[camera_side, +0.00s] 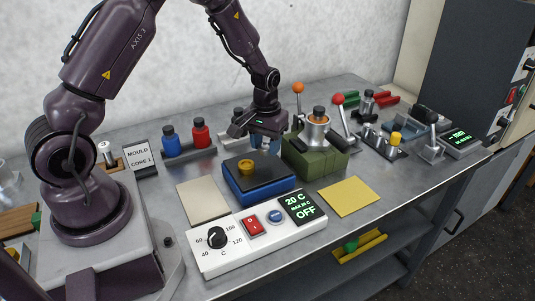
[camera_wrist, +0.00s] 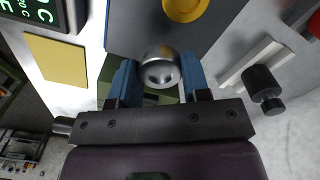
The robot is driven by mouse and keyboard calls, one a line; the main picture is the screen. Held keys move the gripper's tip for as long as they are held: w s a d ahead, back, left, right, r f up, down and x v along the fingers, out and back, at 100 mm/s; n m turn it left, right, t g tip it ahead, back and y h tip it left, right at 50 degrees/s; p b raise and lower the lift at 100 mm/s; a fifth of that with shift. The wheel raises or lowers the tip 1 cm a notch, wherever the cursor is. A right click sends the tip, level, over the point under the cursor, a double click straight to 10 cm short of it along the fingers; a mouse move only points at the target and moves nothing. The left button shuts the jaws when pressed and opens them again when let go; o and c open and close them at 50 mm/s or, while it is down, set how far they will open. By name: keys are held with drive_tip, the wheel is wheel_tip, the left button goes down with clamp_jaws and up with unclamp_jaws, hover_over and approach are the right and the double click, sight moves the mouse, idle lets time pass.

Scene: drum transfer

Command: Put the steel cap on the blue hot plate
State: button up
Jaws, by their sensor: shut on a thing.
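My gripper (camera_side: 265,146) hangs just behind the blue hot plate (camera_side: 262,190) in the side view. In the wrist view its two blue fingers (camera_wrist: 158,82) are shut on the steel cap (camera_wrist: 160,68), a shiny round piece between the fingertips. The hot plate has a blue body and a dark top.
A white control box (camera_side: 255,238) in front reads 20 C and OFF. A green block (camera_side: 315,163) bearing a steel vessel (camera_side: 317,133) stands close right of my gripper. Blue (camera_side: 170,140) and red (camera_side: 200,133) bottles stand behind left. A yellow sheet (camera_side: 348,196) lies front right.

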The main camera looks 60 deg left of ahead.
sight(268, 163)
drive_tip(key=shift+w+f, duration=0.25)
drive_tip(key=shift+f, duration=0.1)
drive_tip(key=shift+a+f, duration=0.1)
drive_tip(key=shift+f, duration=1.45)
drive_tip(key=o, duration=1)
drive_tip(key=shift+f, duration=0.15)
